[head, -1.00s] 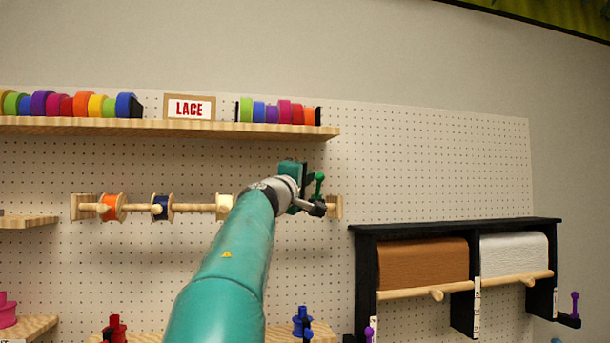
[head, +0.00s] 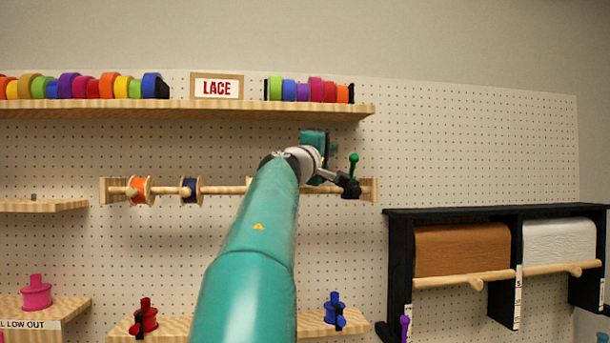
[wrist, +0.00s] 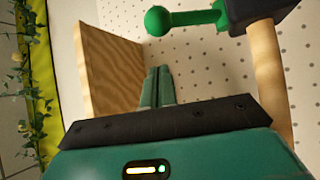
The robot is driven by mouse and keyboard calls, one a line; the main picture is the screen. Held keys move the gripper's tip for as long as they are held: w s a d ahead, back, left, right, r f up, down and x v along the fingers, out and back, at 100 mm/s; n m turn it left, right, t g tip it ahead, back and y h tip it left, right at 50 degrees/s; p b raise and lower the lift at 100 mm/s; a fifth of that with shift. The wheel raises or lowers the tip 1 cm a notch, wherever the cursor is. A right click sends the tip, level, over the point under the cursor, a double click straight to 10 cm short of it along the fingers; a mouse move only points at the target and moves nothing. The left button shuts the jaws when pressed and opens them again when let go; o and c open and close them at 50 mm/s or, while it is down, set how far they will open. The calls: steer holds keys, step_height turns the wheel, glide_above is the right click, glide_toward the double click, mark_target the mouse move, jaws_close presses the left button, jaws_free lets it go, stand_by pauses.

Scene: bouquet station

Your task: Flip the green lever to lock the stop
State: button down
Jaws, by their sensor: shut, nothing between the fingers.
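The green lever (head: 353,166) with its ball end stands upright on the black stop (head: 351,188), near the right end of the wooden rod. In the wrist view the lever's green ball (wrist: 158,20) and stem lie at the top, running into the black stop (wrist: 258,12) at upper right. My gripper (wrist: 155,86) is shut and empty. Its teal fingers are apart from the ball and appear below it in the wrist view. In the head view my gripper's teal body is just left of the lever; its fingertips are hard to make out.
The rod (head: 222,190) carries an orange spool (head: 141,190) and a dark blue spool (head: 190,190). Its wooden end bracket (head: 368,189) is beside the stop. A shelf (head: 200,110) with ribbon rolls hangs above. A black paper-roll rack (head: 400,258) is at lower right.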

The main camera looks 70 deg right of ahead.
steer(key=w+a+f, duration=0.2)
steer(key=a+f, duration=0.3)
steer(key=a, duration=0.2)
steer(key=shift+w+a+f, duration=0.3)
steer(key=shift+w+f, duration=0.1)
steer(key=shift+f, duration=0.1)
steer(key=w+a+f+n+t+y, duration=0.1)
steer(key=w+a+f+t+y, duration=0.4)
steer(key=a+f, duration=0.55)
steer(key=w+a+f+n+t+y, duration=0.1)
steer(key=w+a+f+t+y, duration=0.35)
steer(key=f, duration=0.95)
steer(key=a+f+n+y, duration=0.1)
steer(key=a+f+y, duration=0.3)
steer(key=a+f, duration=0.3)
steer(key=s+a+f+y, duration=0.1)
steer(key=a+f+y, duration=0.2)
steer(key=a+f, duration=0.5)
steer(key=s+a+f+n+y, duration=0.1)
steer(key=a+f+y, duration=0.3)
steer(key=a, duration=1.6)
step_height(320, 180, down, 4)
steer(key=shift+a+r+n+y, duration=0.15)
steer(key=shift+a+n+y, duration=0.15)
steer(key=shift+a+y, duration=0.1)
